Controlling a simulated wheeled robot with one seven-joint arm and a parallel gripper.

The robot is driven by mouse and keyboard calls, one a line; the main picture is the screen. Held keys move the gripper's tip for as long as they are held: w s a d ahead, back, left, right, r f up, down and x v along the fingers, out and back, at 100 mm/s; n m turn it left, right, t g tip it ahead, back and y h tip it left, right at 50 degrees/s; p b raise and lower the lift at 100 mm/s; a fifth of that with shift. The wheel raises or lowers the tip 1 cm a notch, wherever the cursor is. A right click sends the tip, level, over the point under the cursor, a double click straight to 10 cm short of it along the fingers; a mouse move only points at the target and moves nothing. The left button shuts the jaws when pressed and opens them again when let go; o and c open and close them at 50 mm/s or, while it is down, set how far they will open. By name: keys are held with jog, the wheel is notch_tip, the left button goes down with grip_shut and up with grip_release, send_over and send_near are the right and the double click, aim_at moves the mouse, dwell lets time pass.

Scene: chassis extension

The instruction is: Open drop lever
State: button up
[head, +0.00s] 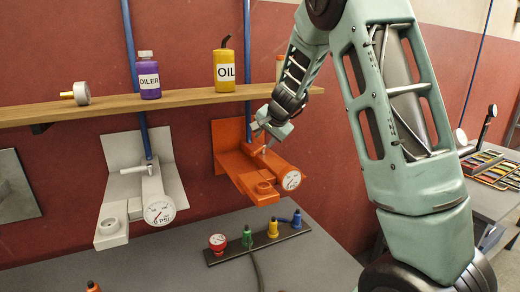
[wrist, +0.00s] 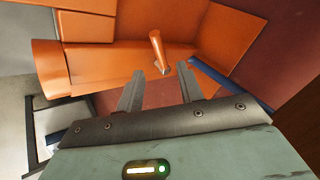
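The orange valve unit (head: 250,165) with a round gauge is mounted on the red wall. A small orange lever (wrist: 156,48) sticks out of its pipe-like body in the wrist view. In the head view the lever is small and partly hidden by my gripper (head: 266,134). In the wrist view my gripper (wrist: 161,72) is open and empty, with its two fingers apart. The lever appears just beyond the fingertips, in line with the gap. I cannot tell whether a finger touches it.
A similar white unit (head: 145,200) with its own lever and gauge is to the left. Above, a wooden shelf (head: 190,99) carries a purple bottle (head: 149,78) and a yellow oil can (head: 224,68). Below, a dark strip with coloured knobs (head: 258,242) lies on the grey table.

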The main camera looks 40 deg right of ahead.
aim_at(258, 150)
jog(key=x, duration=0.6)
jog(key=shift+w+f, duration=0.1)
jog(key=shift+f, duration=0.05)
grip_shut()
